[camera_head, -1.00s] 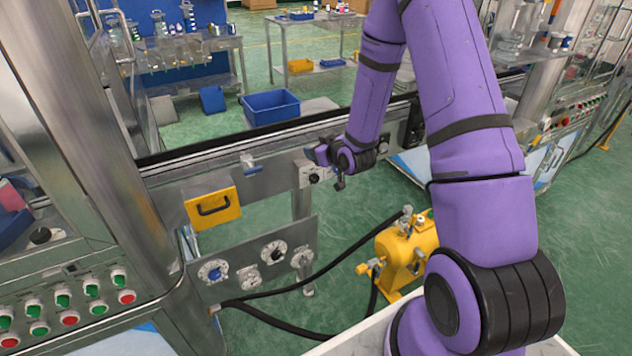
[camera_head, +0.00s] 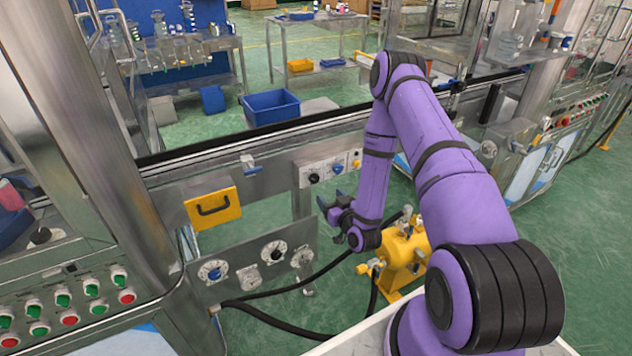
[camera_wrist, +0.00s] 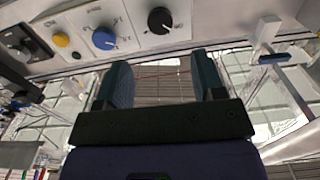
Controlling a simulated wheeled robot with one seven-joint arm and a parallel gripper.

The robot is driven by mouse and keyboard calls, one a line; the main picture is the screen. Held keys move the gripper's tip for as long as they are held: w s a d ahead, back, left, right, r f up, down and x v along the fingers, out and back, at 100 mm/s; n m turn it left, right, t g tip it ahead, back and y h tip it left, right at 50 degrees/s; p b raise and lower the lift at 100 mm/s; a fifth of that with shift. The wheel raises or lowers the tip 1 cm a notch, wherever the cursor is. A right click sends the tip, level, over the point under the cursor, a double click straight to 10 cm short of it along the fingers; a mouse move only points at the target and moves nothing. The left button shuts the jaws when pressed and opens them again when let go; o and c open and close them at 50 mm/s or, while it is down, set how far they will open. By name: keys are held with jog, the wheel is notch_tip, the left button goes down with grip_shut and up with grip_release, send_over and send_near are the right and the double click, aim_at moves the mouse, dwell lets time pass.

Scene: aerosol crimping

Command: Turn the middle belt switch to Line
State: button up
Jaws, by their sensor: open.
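A small light panel (camera_head: 303,172) on the belt's side frame carries a black knob (camera_head: 314,178), a blue knob (camera_head: 338,168) and a yellow button (camera_head: 356,163). In the wrist view the black knob (camera_wrist: 160,20), the blue knob (camera_wrist: 103,38) and the yellow button (camera_wrist: 61,40) show at the top. The printed marks are too small to read, so I cannot tell which knob is the belt switch or its setting. My gripper (camera_head: 330,199) is open and empty, below the panel and apart from it. Its two fingers (camera_wrist: 163,76) touch no knob.
A yellow pump unit (camera_head: 403,250) with black hoses stands below my forearm. A blue bin (camera_head: 271,107) lies beyond the belt. A blue-handled lever (camera_wrist: 272,58) sits right in the wrist view.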

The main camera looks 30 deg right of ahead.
aim_at(315, 180)
jog(key=w, duration=1)
jog(key=c, duration=0.9)
